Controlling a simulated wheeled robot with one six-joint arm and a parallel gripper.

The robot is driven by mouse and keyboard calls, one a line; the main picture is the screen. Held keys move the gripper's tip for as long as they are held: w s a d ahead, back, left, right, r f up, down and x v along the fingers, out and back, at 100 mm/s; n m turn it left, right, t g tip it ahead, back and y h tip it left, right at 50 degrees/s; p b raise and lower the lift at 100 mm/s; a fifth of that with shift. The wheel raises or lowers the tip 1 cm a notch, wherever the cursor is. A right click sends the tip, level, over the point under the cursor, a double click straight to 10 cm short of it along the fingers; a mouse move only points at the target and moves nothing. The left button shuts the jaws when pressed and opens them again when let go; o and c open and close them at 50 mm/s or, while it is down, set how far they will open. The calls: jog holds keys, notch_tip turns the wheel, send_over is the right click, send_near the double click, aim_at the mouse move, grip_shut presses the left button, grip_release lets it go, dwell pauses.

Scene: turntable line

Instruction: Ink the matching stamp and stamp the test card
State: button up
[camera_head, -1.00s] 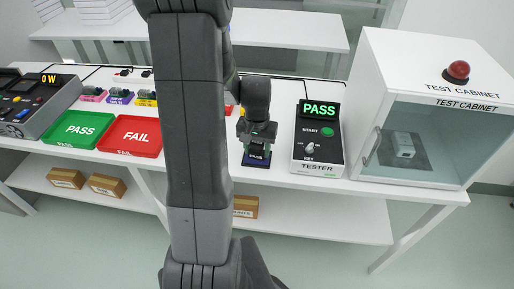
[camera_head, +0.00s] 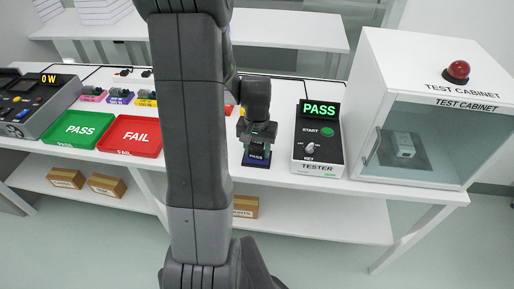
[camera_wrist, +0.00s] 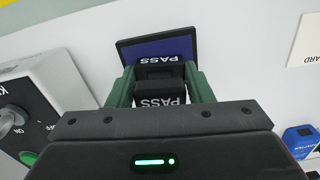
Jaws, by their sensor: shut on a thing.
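My gripper (camera_head: 258,137) is at the bench left of the tester, over a dark blue ink pad marked PASS (camera_head: 257,161). In the wrist view my green fingers (camera_wrist: 160,82) are shut on a black stamp marked PASS (camera_wrist: 160,94). The blue pad (camera_wrist: 140,50) with its dark rim lies just beyond the stamp. The stamp's lower face is hidden, and I cannot tell whether it touches the pad. The tester (camera_head: 318,150) shows a green PASS on its display. Part of a white card (camera_wrist: 305,45) shows at the right of the wrist view.
The test cabinet (camera_head: 433,180) stands to the right, with a grey device (camera_head: 403,145) inside. The green PASS tray (camera_head: 80,129) and red FAIL tray (camera_head: 130,136) lie to the left. A blue device (camera_wrist: 302,140) is at the wrist view's right edge.

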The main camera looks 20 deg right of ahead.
jog(key=shift+r+p, duration=2.6)
jog(key=shift+r, duration=0.9)
